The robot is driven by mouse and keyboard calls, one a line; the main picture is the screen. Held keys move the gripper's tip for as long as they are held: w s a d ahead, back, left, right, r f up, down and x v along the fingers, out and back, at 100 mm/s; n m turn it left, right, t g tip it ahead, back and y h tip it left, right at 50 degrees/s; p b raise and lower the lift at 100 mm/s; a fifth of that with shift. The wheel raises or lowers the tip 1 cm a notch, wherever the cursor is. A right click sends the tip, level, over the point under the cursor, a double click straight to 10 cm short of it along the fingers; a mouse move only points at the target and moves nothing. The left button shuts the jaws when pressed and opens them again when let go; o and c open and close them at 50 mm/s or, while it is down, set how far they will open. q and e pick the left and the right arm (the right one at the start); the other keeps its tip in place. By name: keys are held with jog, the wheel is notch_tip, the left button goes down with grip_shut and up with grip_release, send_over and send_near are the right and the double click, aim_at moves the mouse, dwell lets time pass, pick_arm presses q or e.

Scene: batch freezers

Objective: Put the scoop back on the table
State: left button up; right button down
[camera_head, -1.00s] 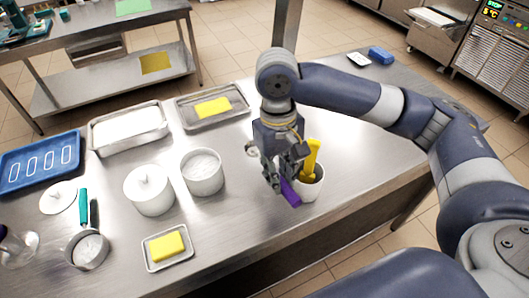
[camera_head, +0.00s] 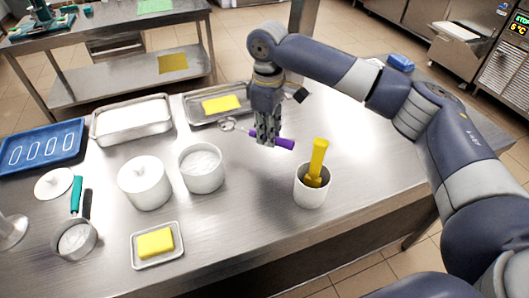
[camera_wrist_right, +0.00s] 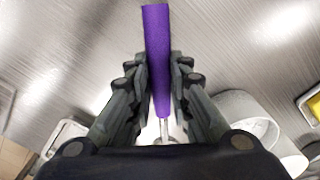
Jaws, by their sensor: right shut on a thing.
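The scoop has a purple handle (camera_head: 286,143) and a small metal head (camera_head: 228,124) pointing left in the head view. My right gripper (camera_head: 268,142) is shut on the handle, with part of the handle sticking out to the right. In the right wrist view the purple handle (camera_wrist_right: 157,60) lies between the fingers, and its metal shaft shows below. The scoop is over the steel table (camera_head: 240,225), left of and behind the white cup (camera_head: 311,192). I cannot tell for certain whether it touches the table. My left gripper is out of view.
A yellow-handled tool (camera_head: 317,160) stands in the cup. Left are a white bowl (camera_head: 201,170), a lidded pot (camera_head: 144,185), a metal pan (camera_head: 74,240) and a tray with a yellow sponge (camera_head: 157,243). Metal trays (camera_head: 190,113) lie behind.

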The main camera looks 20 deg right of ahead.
aim_at(268, 159)
notch_tip(268, 159, down, 3)
jog(key=shift+f, duration=0.1)
jog(key=shift+f+p, duration=0.35)
jog(key=shift+f, duration=1.4)
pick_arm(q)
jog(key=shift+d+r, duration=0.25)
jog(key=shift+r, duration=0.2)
pick_arm(e)
jog(key=c, duration=1.9)
grip_release()
jog(key=shift+f, duration=0.1)
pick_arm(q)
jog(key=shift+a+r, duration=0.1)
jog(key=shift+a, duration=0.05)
pick_arm(e)
jog(key=o, duration=0.4)
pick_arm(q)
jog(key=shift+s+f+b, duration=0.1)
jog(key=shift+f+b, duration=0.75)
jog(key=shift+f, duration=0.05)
pick_arm(e)
notch_tip(268, 159, up, 12)
jog(key=shift+w+r, duration=0.1)
jog(key=shift+r, duration=0.05)
